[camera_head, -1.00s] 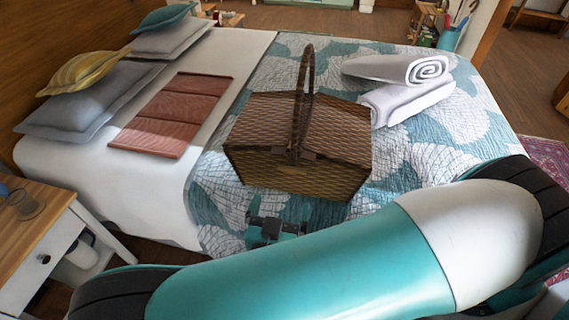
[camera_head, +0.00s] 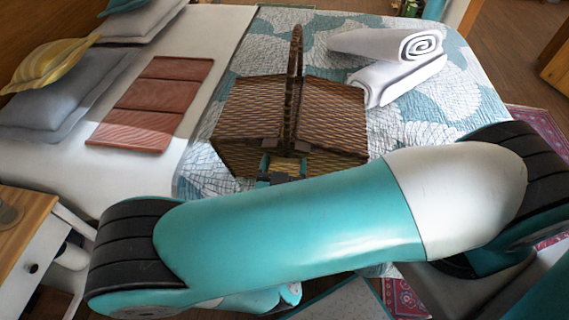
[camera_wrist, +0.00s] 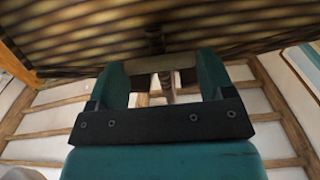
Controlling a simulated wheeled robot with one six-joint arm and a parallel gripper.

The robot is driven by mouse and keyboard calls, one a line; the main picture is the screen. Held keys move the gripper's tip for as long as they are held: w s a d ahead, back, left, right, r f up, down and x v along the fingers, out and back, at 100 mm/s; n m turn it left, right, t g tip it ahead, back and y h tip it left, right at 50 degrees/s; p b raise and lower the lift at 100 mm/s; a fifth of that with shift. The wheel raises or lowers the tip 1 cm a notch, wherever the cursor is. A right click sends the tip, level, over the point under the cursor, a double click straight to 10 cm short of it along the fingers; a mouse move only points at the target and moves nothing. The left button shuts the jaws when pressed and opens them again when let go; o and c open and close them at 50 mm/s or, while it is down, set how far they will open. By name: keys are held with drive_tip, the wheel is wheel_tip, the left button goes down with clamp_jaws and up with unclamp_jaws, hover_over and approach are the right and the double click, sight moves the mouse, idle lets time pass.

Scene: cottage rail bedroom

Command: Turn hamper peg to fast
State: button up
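The wicker hamper (camera_head: 335,105) stands on the bed with its lid halves down and its tall handle (camera_head: 295,70) upright. My gripper (camera_head: 284,165) is at the hamper's near side, below the foot of the handle. In the wrist view the gripper's teal fingers (camera_wrist: 165,75) are apart, under the slatted wicker (camera_wrist: 90,40). A tan bar (camera_wrist: 160,65), perhaps the peg, lies across the gap between them. I cannot tell whether the fingers touch it. A thin dark rod also shows near the gap. My arm hides the ground in front of the hamper.
Rolled white towels (camera_head: 395,65) lie right of the hamper. A folded reddish-brown mat (camera_head: 155,105) and pillows (camera_head: 60,105) lie to the left. A white nightstand with a wooden top (camera_head: 20,230) is at the lower left. Patterned quilt surrounds the hamper.

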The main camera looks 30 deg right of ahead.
drive_tip(key=c, duration=0.4)
drive_tip(key=shift+n, duration=0.8)
drive_tip(key=o, duration=0.9)
